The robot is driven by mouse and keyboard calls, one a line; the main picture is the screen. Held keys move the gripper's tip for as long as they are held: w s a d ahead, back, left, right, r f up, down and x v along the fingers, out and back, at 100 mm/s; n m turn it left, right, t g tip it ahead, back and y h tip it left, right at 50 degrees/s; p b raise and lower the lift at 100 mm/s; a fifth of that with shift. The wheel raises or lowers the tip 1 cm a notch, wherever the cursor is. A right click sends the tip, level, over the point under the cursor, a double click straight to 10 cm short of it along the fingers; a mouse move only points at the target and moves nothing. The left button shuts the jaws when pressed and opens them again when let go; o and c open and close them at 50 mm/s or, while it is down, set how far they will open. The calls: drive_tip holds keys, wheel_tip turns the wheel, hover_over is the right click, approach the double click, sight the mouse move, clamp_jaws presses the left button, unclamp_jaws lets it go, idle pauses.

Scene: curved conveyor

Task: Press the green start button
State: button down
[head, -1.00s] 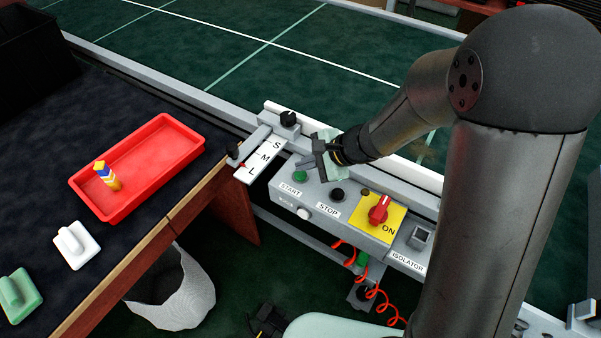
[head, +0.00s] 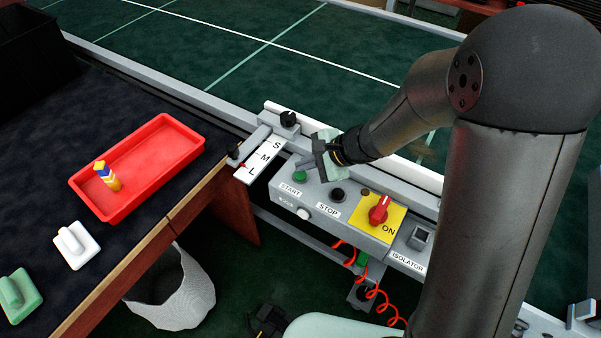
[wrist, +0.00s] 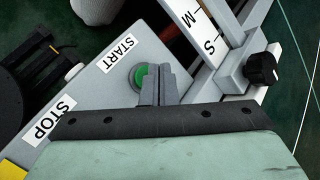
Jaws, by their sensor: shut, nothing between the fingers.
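The green start button (head: 300,177) sits on the grey control box (head: 318,196), beside its START label. In the wrist view the green button (wrist: 141,77) shows in a dark ring, partly hidden by my fingers. My gripper (head: 303,163) is shut and empty, with its fingertips right at the button in the head view. In the wrist view the shut fingertips (wrist: 159,72) overlap the button's right side. I cannot tell whether they touch it or hover just above it.
The black stop button (head: 338,194) and red isolator knob (head: 379,210) on a yellow plate are to the right. An S-M-L selector plate (head: 263,160) with a black knob (head: 289,119) lies close on the left. A red tray (head: 190,146) is on the table.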

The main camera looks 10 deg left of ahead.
sight(305, 176)
drive_tip(key=shift+f, duration=0.2)
drive_tip(key=shift+f+b, duration=0.3)
drive_tip(key=shift+b, duration=0.35)
drive_tip(key=shift+f+b, duration=0.4)
drive_tip(key=shift+b, duration=0.1)
idle(0.5)
drive_tip(key=shift+r, duration=0.15)
drive_tip(key=shift+r+p, duration=0.6)
drive_tip(key=shift+r, duration=0.15)
drive_tip(key=shift+r+p, duration=1.8)
drive_tip(key=shift+r, duration=0.75)
